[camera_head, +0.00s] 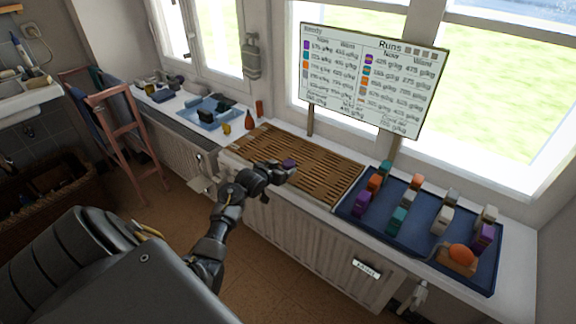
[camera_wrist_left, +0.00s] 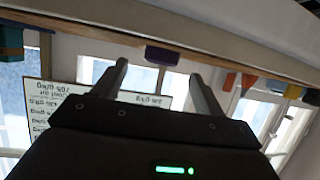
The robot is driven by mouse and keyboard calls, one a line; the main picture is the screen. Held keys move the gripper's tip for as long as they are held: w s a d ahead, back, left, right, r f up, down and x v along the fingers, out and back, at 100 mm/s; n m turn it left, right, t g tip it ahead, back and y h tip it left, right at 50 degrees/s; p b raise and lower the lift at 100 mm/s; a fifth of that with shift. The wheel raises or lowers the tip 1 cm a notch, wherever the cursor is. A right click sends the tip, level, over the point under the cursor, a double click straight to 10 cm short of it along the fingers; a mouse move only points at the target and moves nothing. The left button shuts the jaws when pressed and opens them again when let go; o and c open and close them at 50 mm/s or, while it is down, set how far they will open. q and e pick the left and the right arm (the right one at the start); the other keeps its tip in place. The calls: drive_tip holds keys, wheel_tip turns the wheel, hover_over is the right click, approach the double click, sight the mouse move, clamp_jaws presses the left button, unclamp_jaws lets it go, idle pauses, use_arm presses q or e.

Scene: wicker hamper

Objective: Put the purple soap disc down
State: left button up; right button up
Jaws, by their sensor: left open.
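The purple soap disc (camera_head: 289,163) is a small purple piece at the front edge of the slatted wooden rack (camera_head: 305,160). It also shows in the left wrist view (camera_wrist_left: 163,56), where the picture is upside down and the disc appears to rest on the rack's edge. My left gripper (camera_head: 283,169) is at the rack's front edge, right by the disc. In the left wrist view its two fingers (camera_wrist_left: 158,80) are apart, with the disc beyond the tips and between their lines. Nothing is gripped. My right gripper is not in view.
A blue tray (camera_head: 352,212) at right holds several coloured blocks and an orange piece on a wooden stand. A whiteboard (camera_head: 372,80) stands behind the rack. A light-blue tray (camera_head: 190,118), a brown bottle (camera_head: 249,121) and other items stand left. Most of the rack is clear.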

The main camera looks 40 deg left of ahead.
sight(286, 165)
use_arm(q)
drive_tip(key=x, duration=0.4)
drive_tip(key=shift+a+f+b, duration=0.1)
drive_tip(key=shift+b, duration=0.2)
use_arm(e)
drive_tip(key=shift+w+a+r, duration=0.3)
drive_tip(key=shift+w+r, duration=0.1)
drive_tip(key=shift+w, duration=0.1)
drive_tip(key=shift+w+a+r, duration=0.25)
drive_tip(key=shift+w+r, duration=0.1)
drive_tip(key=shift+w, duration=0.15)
use_arm(q)
drive_tip(key=shift+c, duration=0.3)
